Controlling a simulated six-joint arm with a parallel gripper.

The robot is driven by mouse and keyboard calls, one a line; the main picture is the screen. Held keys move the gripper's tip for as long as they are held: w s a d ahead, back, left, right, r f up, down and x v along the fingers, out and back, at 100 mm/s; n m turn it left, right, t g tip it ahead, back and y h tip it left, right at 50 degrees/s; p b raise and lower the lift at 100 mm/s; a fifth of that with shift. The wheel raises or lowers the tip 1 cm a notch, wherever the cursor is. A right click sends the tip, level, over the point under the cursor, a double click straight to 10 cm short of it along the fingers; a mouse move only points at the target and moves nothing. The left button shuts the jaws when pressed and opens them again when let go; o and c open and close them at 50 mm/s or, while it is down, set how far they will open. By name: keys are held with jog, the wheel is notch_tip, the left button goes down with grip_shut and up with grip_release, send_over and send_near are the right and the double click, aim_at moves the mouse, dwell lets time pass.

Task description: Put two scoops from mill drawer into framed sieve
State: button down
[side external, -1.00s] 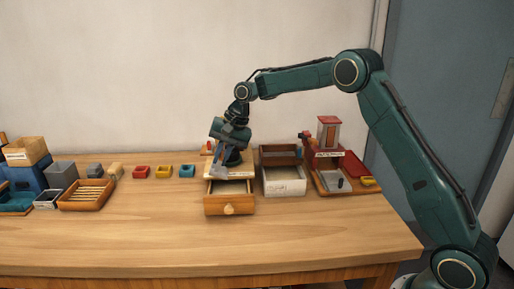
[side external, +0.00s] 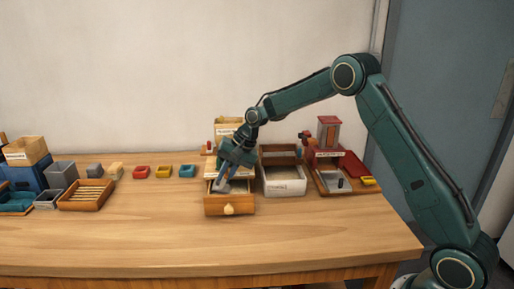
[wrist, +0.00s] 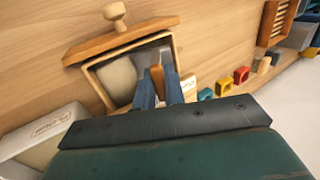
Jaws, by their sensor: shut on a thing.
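The wooden mill drawer (side external: 229,208) with a round knob stands pulled out; in the wrist view the drawer (wrist: 92,62) has pale material at its left and a grey area at its right. My gripper (side external: 222,184) points down into the drawer's opening. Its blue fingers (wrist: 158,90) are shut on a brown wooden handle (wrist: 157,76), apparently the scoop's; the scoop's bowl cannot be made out. A wooden frame (side external: 280,149), perhaps the framed sieve, sits at the back of a white labelled box (side external: 285,187) right of the drawer. The box also shows in the wrist view (wrist: 40,135).
A red-topped device (side external: 328,130) on a wooden tray stands further right. Red (side external: 140,172), yellow (side external: 163,172) and blue (side external: 188,171) small blocks lie to the left, beyond them a slatted wooden tray (side external: 86,204). The table front is clear.

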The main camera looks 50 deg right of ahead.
jog(key=shift+f+g+h, duration=0.3)
jog(key=shift+f, duration=0.3)
jog(key=shift+w+a+f+g+h, duration=0.1)
jog(key=shift+f+g+h, duration=0.25)
jog(key=shift+g+h, duration=0.1)
jog(key=shift+w+a+f+g+h, duration=0.1)
jog(key=shift+f+g+h, duration=0.2)
jog(key=shift+g+h, duration=0.15)
jog(key=shift+s+d+f, duration=0.1)
jog(key=shift+s+d+f+g+h, duration=0.15)
jog(key=shift+s+d+g+h, duration=0.45)
jog(key=shift+s+d, duration=0.15)
jog(key=shift+w+a+g+h, duration=0.3)
jog(key=shift+g+h, duration=0.1)
jog(key=shift+w+a+r, duration=0.1)
jog(key=shift+r, duration=1.9)
jog(key=shift+w+a+r, duration=0.1)
jog(key=shift+r, duration=1.85)
jog(key=shift+s, duration=0.1)
